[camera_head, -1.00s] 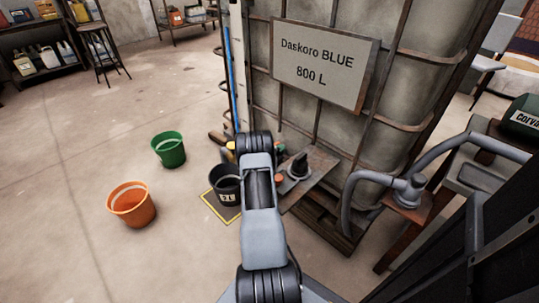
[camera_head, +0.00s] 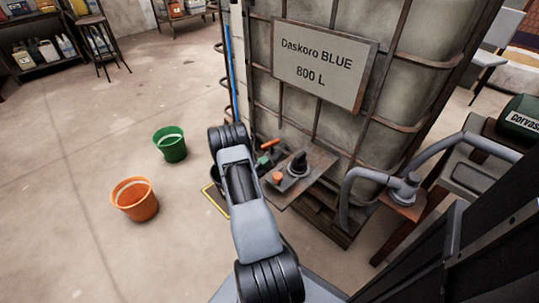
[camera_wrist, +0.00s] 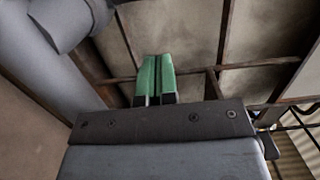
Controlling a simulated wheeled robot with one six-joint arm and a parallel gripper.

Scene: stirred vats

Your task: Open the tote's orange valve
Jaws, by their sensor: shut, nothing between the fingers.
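The tote (camera_head: 355,145) is a large pale tank in a rusty cage, with a sign reading "Daskoro BLUE 800 L". Its orange valve handle (camera_head: 270,144) shows low at the tote's front, just right of my arm in the head view. My gripper (camera_wrist: 155,80) has green fingers, shut and empty, pointing at the tote's cage in the wrist view. A small green patch beside the orange handle in the head view looks like its fingertips; I cannot tell whether they touch it. The valve does not show clearly in the wrist view.
A plate with a black knob (camera_head: 299,163) and an orange button (camera_head: 277,177) juts out beside the valve. A dark bucket on a yellow-edged floor square (camera_head: 214,199) is mostly hidden by my arm. Green (camera_head: 170,145) and orange (camera_head: 135,199) buckets stand left on open floor.

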